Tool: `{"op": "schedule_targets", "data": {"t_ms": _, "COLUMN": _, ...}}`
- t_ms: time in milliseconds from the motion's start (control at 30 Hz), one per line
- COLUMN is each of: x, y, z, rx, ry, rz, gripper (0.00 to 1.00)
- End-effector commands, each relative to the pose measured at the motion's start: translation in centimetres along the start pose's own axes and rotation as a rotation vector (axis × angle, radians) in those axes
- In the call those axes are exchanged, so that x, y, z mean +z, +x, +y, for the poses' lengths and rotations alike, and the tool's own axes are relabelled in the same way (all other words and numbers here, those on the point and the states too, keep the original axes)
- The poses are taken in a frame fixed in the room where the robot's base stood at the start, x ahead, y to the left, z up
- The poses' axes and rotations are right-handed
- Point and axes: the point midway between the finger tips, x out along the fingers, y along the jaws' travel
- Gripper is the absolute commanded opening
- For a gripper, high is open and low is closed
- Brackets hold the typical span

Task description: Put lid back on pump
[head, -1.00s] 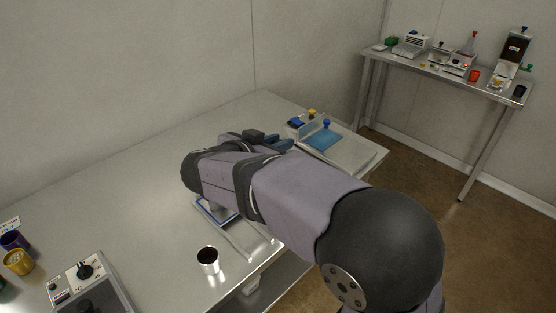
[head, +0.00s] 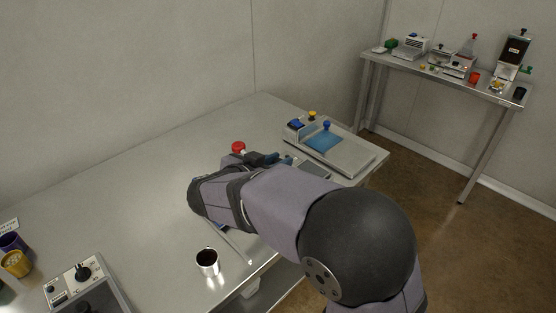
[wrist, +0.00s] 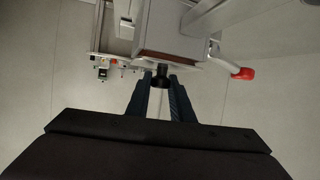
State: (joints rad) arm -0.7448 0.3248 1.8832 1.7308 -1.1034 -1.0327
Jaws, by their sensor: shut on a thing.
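My gripper (wrist: 160,92) points at a grey metal box in the wrist view. Its blue-grey fingers are shut on a small dark knob (wrist: 160,76). I cannot tell whether this is the lid's knob; any lid beneath it is not clear. The grey box (wrist: 178,38) has a lever with a red end (wrist: 243,73) on its right; it may be the pump. In the head view my gripper (head: 272,159) is low over the middle right of the table, mostly hidden by my arm. A red knob (head: 238,147) shows just behind it.
A pale device with a blue panel (head: 323,142) stands right of my gripper. A metal cup (head: 208,262) stands near the front edge, a control box (head: 83,284) and a yellow cup (head: 16,263) at left. The back left table (head: 130,170) is clear. A side table (head: 440,72) holds several devices.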

Motion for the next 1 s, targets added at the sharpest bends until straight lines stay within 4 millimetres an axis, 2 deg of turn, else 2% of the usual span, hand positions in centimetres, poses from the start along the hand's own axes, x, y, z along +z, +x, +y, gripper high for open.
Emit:
{"op": "schedule_targets", "data": {"t_ms": 233, "x": 0.6, "y": 0.3, "z": 0.0, "rx": 0.0, "ry": -0.002, "rz": 0.0, "gripper": 0.0}}
{"op": "schedule_targets", "data": {"t_ms": 267, "x": 0.7, "y": 0.3, "z": 0.0, "rx": 0.0, "ry": -0.001, "rz": -0.001, "gripper": 0.23}}
{"op": "schedule_targets", "data": {"t_ms": 333, "x": 0.7, "y": 0.3, "z": 0.0, "rx": 0.0, "ry": -0.001, "rz": -0.001, "gripper": 0.39}}
{"op": "schedule_targets", "data": {"t_ms": 667, "x": 0.6, "y": 0.2, "z": 0.0, "rx": 0.0, "ry": 0.0, "rz": 0.0, "gripper": 0.39}}
{"op": "schedule_targets", "data": {"t_ms": 833, "x": -0.3, "y": -0.1, "z": 0.0, "rx": -0.001, "ry": 0.003, "rz": 0.001, "gripper": 0.39}}
{"op": "schedule_targets", "data": {"t_ms": 1000, "x": -0.4, "y": -2.5, "z": -0.1, "rx": -0.005, "ry": 0.0, "rz": 0.0, "gripper": 0.39}}
